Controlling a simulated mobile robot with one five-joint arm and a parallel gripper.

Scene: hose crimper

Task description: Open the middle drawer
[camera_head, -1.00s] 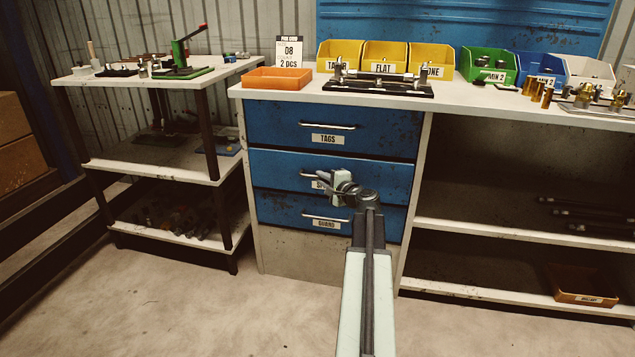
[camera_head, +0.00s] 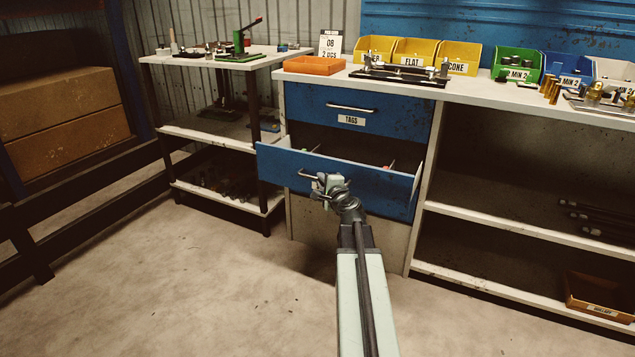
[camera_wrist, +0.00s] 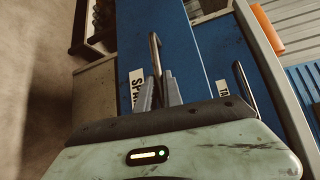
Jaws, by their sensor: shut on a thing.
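The middle drawer (camera_head: 347,173) is blue and stands pulled out from the cabinet, with dividers and small items showing inside. My gripper (camera_head: 318,184) is at the left part of its front, shut on the drawer handle. In the wrist view the handle (camera_wrist: 154,52) runs up from between the gripper fingers (camera_wrist: 159,90), beside a partly hidden label (camera_wrist: 136,88). The top drawer (camera_head: 310,103), labelled TAGS, is closed above it.
An orange tray (camera_head: 314,66) and several bins stand on the bench top. A shelf unit (camera_head: 180,130) is at the left, open shelves (camera_head: 520,212) at the right. Cardboard boxes (camera_head: 62,112) are at far left. The floor (camera_head: 200,285) in front is clear.

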